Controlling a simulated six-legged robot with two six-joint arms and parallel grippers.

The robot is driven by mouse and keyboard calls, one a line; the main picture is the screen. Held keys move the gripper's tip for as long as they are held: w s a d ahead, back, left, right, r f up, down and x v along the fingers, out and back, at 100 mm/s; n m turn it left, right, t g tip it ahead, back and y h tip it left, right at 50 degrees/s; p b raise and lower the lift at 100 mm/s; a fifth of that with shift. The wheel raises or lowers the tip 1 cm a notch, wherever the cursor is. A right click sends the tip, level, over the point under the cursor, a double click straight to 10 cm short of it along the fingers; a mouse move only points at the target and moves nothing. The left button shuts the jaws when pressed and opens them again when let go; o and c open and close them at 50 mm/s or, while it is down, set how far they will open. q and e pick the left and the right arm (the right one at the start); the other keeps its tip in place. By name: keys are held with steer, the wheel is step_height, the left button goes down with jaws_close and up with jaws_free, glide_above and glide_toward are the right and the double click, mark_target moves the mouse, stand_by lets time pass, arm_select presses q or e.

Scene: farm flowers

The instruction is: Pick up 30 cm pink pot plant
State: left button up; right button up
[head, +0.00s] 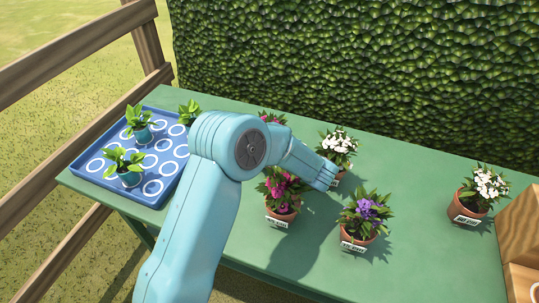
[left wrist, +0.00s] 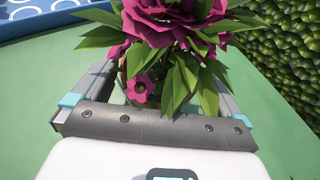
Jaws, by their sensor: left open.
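A pink-flowered plant in a terracotta pot (head: 282,203) with a white label stands mid-table in the head view. Another pink-flowered plant (head: 270,117) shows behind it, mostly hidden by my left arm. The label text is too small to read. In the left wrist view a large pink plant (left wrist: 172,25) fills the space ahead, its leaves and blooms between the fingers of my left gripper (left wrist: 160,78). The gripper is open; its fingers stand either side of the plant. The pot is mostly hidden by foliage, and contact is not clear. My right gripper is not in view.
A purple-flowered pot (head: 360,220) and a white-flowered pot (head: 338,148) stand near the arm. Another white-flowered pot (head: 480,190) stands at the right by a wooden box (head: 522,235). A blue tray (head: 82,165) holds green plants. A hedge (head: 380,60) lies behind the green table (head: 420,260).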

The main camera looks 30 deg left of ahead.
arm_select(q)
steer(key=shift+x, duration=1.2)
steer(key=shift+c, duration=0.3)
steer(key=c, duration=0.9)
steer(key=shift+r, duration=0.1)
steer(key=shift+c, duration=0.2)
